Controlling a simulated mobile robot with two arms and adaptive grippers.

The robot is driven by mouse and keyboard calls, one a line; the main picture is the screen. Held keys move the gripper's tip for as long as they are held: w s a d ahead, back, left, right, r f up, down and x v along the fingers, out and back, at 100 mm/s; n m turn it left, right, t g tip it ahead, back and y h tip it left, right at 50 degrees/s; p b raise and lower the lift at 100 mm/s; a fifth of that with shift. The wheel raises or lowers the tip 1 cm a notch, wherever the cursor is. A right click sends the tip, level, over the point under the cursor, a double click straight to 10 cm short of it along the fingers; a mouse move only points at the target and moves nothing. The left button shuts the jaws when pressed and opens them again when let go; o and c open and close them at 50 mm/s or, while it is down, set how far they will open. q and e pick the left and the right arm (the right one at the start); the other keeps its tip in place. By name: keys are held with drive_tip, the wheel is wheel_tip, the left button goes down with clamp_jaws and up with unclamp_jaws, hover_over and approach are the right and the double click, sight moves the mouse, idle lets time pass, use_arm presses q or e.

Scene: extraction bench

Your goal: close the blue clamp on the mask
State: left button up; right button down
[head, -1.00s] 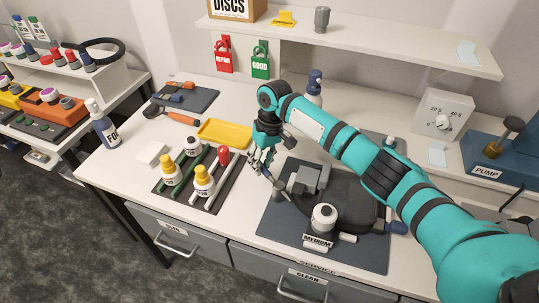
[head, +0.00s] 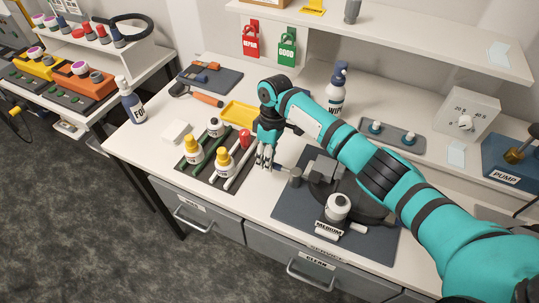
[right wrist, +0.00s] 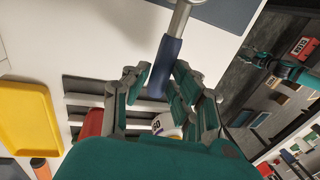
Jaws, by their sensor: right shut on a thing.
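The mask (head: 322,201) is a dark rounded piece on a dark mat (head: 290,222), partly covered by my right arm. The blue clamp has a grey metal end (head: 295,177) at the mat's left side. In the right wrist view its blue handle (right wrist: 165,65) lies between my fingers, with a metal rod running up from it. My right gripper (head: 265,160) is shut on this handle, left of the mask and low over the bench. The fingers hide most of the handle in the head view. My left gripper (right wrist: 258,57) appears small at the right of the right wrist view, its jaws unclear.
A dark rack with yellow-capped bottles (head: 224,164) and a red-topped tool (head: 244,138) stands close left of my right gripper. A yellow tray (head: 238,112) lies behind it. A white jar (head: 337,208) stands at the mat's front. The bench's front edge is near.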

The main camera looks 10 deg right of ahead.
idle(0.4)
drive_tip(key=c, duration=1.1)
unclamp_jaws()
wheel_tip(320, 180, up, 12)
drive_tip(key=w+d, duration=0.1)
drive_tip(key=w, duration=0.1)
drive_tip(key=shift+s+f, duration=0.1)
drive_tip(key=shift+f, duration=0.05)
